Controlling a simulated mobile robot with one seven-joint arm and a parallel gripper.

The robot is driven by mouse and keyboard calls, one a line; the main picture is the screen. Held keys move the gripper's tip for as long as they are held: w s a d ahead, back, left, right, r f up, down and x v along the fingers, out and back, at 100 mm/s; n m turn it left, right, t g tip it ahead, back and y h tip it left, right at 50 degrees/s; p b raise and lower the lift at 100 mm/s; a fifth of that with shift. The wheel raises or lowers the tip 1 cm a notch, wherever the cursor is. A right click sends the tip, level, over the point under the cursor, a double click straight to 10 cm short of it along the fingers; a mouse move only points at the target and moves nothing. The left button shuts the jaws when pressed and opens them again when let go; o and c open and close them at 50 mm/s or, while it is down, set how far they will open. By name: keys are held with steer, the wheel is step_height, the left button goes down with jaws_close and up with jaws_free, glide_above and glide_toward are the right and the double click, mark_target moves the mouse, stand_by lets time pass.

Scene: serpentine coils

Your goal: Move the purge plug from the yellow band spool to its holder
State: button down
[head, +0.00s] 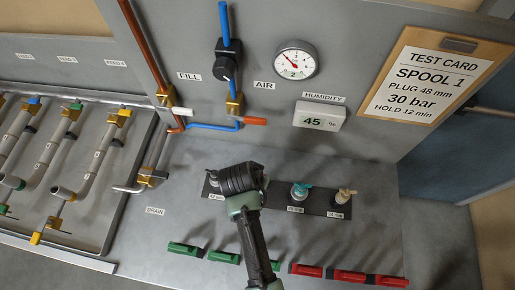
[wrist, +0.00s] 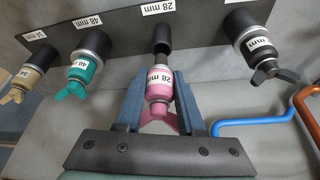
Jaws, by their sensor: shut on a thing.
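The purge plug (wrist: 160,95) is pink with a 28 mm label and a pink wing handle. My gripper (wrist: 158,100) is shut on it, one blue-grey finger on each side. The plug's stem is in line with the dark socket of the 28 mm holder (wrist: 163,36) and meets its mouth; I cannot tell how deep it sits. In the head view my gripper (head: 240,180) hides the plug and that holder. The yellow band spool (head: 98,160) lies in the tray at left, its yellow part near the top end.
Beside the 28 mm place, the rack holds a teal 48 mm plug (wrist: 85,68), a tan 34 mm plug (wrist: 28,75) and a dark grey plug (wrist: 255,50). A bent blue pipe (wrist: 250,125) runs at right. Green (head: 223,257) and red (head: 350,276) handles line the panel's front.

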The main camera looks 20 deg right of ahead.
steer(key=shift+f, duration=0.25)
stand_by(0.3)
steer(key=shift+f+b, duration=0.9)
steer(key=shift+f, duration=0.25)
steer(key=shift+f, duration=0.25)
steer(key=shift+f+b, duration=0.35)
steer(key=shift+b, duration=0.05)
